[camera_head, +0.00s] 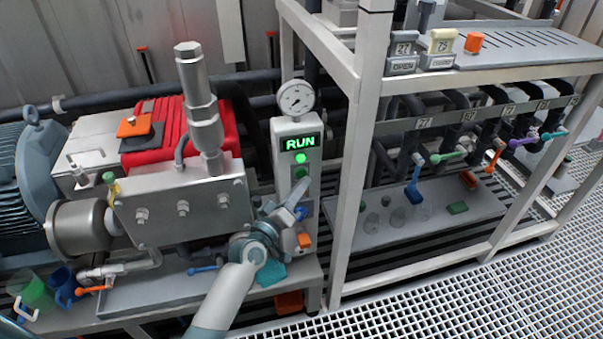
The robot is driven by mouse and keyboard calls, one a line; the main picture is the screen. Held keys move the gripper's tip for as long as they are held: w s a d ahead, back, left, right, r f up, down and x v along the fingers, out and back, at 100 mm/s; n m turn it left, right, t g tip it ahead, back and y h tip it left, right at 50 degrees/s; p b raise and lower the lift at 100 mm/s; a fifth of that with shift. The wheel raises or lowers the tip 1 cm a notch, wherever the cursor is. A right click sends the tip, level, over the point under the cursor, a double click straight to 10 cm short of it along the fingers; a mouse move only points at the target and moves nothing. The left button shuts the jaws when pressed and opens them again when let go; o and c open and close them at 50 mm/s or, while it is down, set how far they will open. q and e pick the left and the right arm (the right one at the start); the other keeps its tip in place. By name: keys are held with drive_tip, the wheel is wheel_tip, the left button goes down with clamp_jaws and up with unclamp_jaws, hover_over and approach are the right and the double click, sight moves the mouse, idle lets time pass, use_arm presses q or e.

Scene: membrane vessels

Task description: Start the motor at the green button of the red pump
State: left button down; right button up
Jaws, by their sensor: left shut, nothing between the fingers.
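The red pump (224,128) stands at the left, with a silver metal block in front of its red body. A grey control post (284,158) stands to its right, with a display (300,143) lit in green with the word RUN. Below the display is a bright green round light (300,158), and under that a darker green button (302,172). My left gripper (301,187) is shut and empty, its fingertips just below the green button in the picture. I cannot tell whether they touch the post. My right gripper is not in view.
A round gauge (296,98) tops the post. A white rack frame (352,150) stands close on the right, with numbered valves and coloured handles.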

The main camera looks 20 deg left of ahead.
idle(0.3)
use_arm(q)
drive_tip(key=shift+s+d, duration=0.1)
drive_tip(key=s+d, duration=0.1)
drive_tip(key=s+p, duration=0.1)
drive_tip(key=s+d+p, duration=0.1)
drive_tip(key=s, duration=0.1)
drive_tip(key=shift+d, duration=0.35)
idle(0.8)
